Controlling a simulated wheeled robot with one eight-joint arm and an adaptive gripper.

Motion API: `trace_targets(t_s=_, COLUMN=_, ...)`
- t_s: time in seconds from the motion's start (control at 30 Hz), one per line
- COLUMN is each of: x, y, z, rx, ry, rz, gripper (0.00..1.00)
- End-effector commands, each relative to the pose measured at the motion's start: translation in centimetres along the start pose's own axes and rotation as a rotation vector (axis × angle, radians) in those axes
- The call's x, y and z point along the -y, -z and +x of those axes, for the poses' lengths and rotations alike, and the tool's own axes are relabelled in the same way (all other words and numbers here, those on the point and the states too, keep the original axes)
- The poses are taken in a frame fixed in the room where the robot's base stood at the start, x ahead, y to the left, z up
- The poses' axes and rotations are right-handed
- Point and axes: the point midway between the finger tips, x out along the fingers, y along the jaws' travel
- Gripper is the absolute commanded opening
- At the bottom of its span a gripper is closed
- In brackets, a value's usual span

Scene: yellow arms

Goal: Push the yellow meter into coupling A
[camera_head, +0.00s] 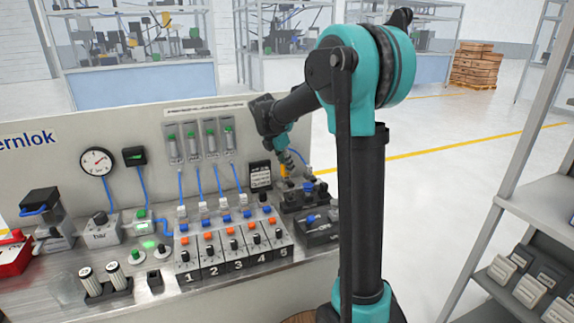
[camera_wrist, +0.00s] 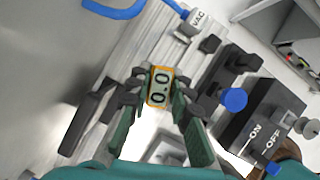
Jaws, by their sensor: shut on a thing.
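The yellow meter (camera_wrist: 159,86) is a small yellow-rimmed block with two dark round openings on its pale face. My gripper (camera_wrist: 154,97) is shut on it, one finger on each side. In the head view a bit of yellow (camera_head: 284,170) shows below my gripper (camera_head: 288,160), over the back right of the bench by the black blocks. No label A can be read, so I cannot tell which part is coupling A. The meter's far end is hidden, and I cannot tell whether it touches anything.
Black blocks (camera_head: 304,194) stand close under my gripper. An ON/OFF box (camera_wrist: 264,122) and a blue knob (camera_wrist: 234,99) lie right of the meter. A VAC fitting (camera_wrist: 194,22) with a blue hose is above it. Numbered valves (camera_head: 236,245) fill the bench to the left.

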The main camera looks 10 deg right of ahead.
Motion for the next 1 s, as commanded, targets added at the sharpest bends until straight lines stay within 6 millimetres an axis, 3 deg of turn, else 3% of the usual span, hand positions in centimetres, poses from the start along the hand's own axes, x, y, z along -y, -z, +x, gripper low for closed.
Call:
trace_targets(t_s=0.83, x=-0.01, y=0.42, z=1.02, rx=0.0, ry=0.0, rz=0.0, gripper=0.0)
trace_targets(t_s=0.87, x=-0.01, y=0.42, z=1.02, rx=0.0, ry=0.0, rz=0.0, gripper=0.21)
trace_targets(t_s=1.0, x=-0.01, y=0.42, z=1.01, rx=0.0, ry=0.0, rz=0.0, gripper=0.38)
